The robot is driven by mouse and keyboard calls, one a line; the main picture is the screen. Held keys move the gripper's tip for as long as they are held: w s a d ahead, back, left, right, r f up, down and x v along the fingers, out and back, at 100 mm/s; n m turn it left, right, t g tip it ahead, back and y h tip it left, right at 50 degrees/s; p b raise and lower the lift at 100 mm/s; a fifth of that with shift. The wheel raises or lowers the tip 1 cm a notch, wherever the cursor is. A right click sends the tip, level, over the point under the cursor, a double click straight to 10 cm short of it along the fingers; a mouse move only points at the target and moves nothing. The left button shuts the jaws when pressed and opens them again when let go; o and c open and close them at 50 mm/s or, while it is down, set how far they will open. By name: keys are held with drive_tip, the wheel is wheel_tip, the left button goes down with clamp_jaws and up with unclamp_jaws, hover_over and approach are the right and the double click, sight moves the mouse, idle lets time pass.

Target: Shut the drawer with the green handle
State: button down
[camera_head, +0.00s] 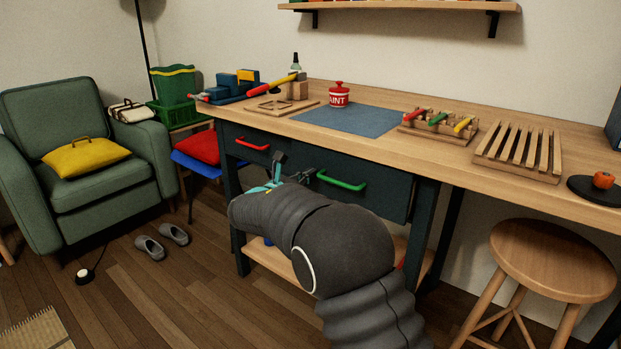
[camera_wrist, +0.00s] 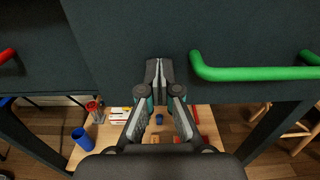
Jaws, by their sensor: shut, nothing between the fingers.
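The drawer with the green handle (camera_head: 388,187) is a dark front under the workbench, right of the drawer with the red handle (camera_head: 252,143). Its green handle (camera_head: 341,181) also shows at the right of the wrist view (camera_wrist: 255,73). How far the drawer stands out is hard to tell. My gripper (camera_wrist: 159,70) is shut and empty, with its tips at the dark front just left of the green handle. I cannot tell whether they touch it. In the head view my arm hides part of the gripper and the area below the drawers.
The workbench top (camera_head: 375,147) holds a red paint tin (camera_head: 339,96), a blue mat (camera_head: 352,120) and wooden racks. A round stool (camera_head: 553,260) stands at the right. A green armchair (camera_head: 95,175) stands at the left. A lower shelf (camera_wrist: 200,118) carries a blue cup (camera_wrist: 80,136).

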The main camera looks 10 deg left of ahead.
sight(318, 169)
drive_tip(key=x, duration=0.3)
drive_tip(key=shift+w+d, duration=0.2)
drive_tip(key=shift+w, duration=0.2)
drive_tip(key=shift+w+d+r, duration=0.1)
drive_tip(key=shift+d, duration=0.05)
